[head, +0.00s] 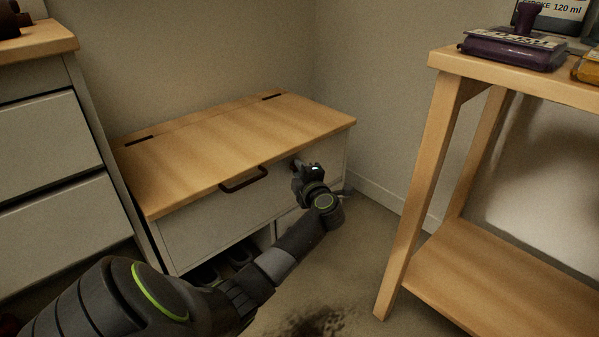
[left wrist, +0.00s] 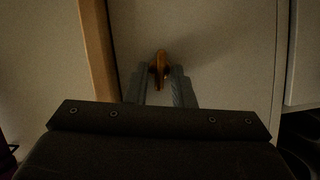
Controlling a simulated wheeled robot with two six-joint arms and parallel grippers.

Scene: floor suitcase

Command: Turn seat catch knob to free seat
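The seat is a low bench with a wooden lid (head: 240,140), lying closed, and a pale front panel (head: 225,212). A dark handle (head: 244,180) sits at the lid's front edge. The brass-coloured catch knob (left wrist: 159,64) shows on the pale panel in the left wrist view, its bar roughly upright. My left gripper (head: 300,170) is at the right part of the bench front, just below the lid edge. Its fingers (left wrist: 158,80) are close together on either side of the knob and look shut on it; the contact is dim. My right gripper is not in view.
A drawer cabinet (head: 45,140) stands close on the left. A wooden shelf table (head: 420,180) stands on the right, with a purple stamp-like item (head: 512,48) on top. Dark objects (head: 238,254) sit in the bench's lower opening.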

